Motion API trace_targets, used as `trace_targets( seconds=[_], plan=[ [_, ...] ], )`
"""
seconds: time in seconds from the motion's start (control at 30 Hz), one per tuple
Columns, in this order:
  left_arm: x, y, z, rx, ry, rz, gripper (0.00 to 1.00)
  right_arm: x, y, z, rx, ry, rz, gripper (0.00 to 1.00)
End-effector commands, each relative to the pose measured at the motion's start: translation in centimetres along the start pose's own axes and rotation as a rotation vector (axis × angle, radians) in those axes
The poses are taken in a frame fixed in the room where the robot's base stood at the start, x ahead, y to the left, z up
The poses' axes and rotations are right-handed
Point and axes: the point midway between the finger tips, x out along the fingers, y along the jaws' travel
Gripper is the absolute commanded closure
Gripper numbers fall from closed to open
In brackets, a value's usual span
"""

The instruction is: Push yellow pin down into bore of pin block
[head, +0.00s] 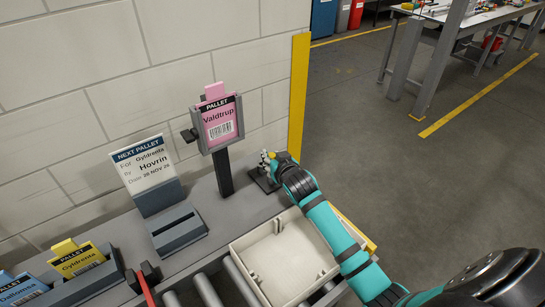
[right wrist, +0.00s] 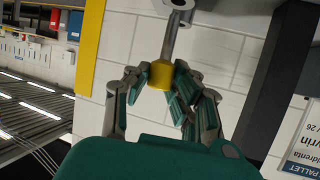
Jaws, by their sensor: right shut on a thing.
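The yellow pin shows as a yellow head (right wrist: 160,75) on a grey shaft in the right wrist view. The shaft runs from the head to a grey rounded part with a dark opening (right wrist: 179,4) at the top edge, which is cut off. I cannot tell how deep the shaft sits. In the head view my right gripper (head: 268,161) is small, above a dark base (head: 262,180), probably the pin block, at the bench's far end. My left gripper is not in view.
A pink pallet card in a holder (head: 220,124) stands on a dark post left of my right gripper. A cream tray (head: 241,243) lies on the rollers below my right arm. A grey slotted box (head: 178,230) and a Hovrin card (head: 144,166) stand left.

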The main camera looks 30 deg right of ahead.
Motion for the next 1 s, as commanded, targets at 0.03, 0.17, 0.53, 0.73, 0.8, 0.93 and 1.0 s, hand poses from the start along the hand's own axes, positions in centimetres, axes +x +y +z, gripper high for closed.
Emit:
trace_targets(
  seconds=[0.03,0.17,0.53,0.73,0.8,0.93,1.0],
  plan=[
    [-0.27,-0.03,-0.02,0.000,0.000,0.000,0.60,-0.05,0.01,-0.10,0.001,0.000,-0.001,1.00],
    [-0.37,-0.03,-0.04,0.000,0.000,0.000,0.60,-0.02,0.03,-0.04,0.003,0.000,-0.002,1.00],
    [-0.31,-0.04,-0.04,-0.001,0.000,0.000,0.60,-0.01,0.04,-0.01,0.002,0.000,-0.002,1.00],
    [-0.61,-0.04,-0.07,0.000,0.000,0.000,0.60,-0.05,0.04,-0.09,0.003,0.000,-0.001,1.00],
    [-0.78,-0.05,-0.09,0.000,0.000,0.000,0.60,-0.06,0.05,-0.11,0.003,0.000,-0.001,1.00],
    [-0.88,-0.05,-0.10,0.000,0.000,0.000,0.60,-0.03,0.06,-0.06,0.002,0.000,-0.001,1.00],
    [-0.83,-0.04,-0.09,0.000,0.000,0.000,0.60,-0.01,0.06,-0.02,0.002,0.000,-0.001,1.00]
  ],
)
